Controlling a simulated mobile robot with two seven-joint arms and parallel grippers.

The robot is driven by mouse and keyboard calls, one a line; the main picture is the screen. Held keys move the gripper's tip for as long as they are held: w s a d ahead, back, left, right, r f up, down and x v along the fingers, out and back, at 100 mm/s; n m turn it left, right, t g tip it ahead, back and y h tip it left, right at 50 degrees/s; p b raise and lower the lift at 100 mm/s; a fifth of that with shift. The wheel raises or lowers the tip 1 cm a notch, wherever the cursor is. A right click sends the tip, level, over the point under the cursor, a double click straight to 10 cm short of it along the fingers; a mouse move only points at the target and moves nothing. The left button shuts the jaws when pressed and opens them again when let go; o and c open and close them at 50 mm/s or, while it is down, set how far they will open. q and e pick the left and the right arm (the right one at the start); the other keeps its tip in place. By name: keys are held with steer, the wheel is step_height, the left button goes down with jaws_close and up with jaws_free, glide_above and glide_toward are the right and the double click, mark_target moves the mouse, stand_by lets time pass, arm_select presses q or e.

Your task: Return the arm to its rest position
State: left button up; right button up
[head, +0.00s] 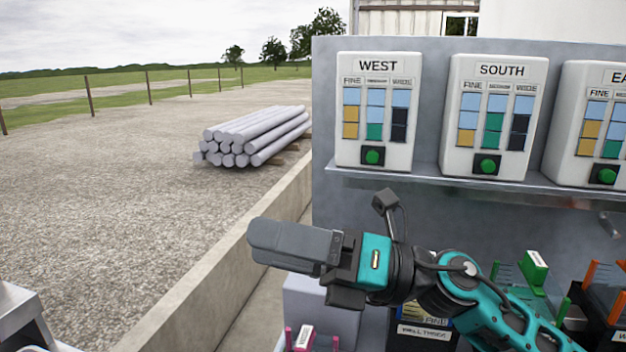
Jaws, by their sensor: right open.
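My right arm (490,310), teal and black, comes in from the lower right and reaches left across the front of the grey panel. My right gripper (268,242) points left, its dark fingers past the panel's left edge. It is open and I see nothing held in it. The gap between its fingers is hard to see from this side. My left gripper is not in view.
White boxes labelled WEST (376,152) and SOUTH (487,162) stand on the panel's shelf (420,183), above the arm. A third is cut off at right. Below are a green-clipped item (535,268) and a WELL THICK bin (424,333). Pipes (255,135) lie outside beyond a low wall (215,290).

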steer(key=w+d+f+m+t+h, duration=0.35)
steer(key=d+m+t+h, duration=0.3)
steer(key=m+t, duration=0.6)
steer(key=w+d+f+m+t+h, duration=0.35)
steer(key=d+m+t+h, duration=0.3)
steer(key=m, duration=1.05)
steer(key=s+d+f+m+g+h, duration=0.2)
steer(key=d+f+m+g+h, duration=0.2)
steer(key=d+f+m+h, duration=0.4)
steer(key=s+d+f+m+g, duration=0.3)
steer(key=s+f+m+g, duration=0.2)
steer(key=s+f+g, duration=1.2)
step_height(320, 180, down, 11)
steer(key=w+a+t+y, duration=0.2)
steer(key=t, duration=0.9)
steer(key=shift+w+a+t, duration=0.3)
steer(key=shift+a+t, duration=0.05)
steer(key=shift+t, duration=0.05)
steer(key=shift+r+n, duration=0.1)
steer(key=shift+n, duration=0.15)
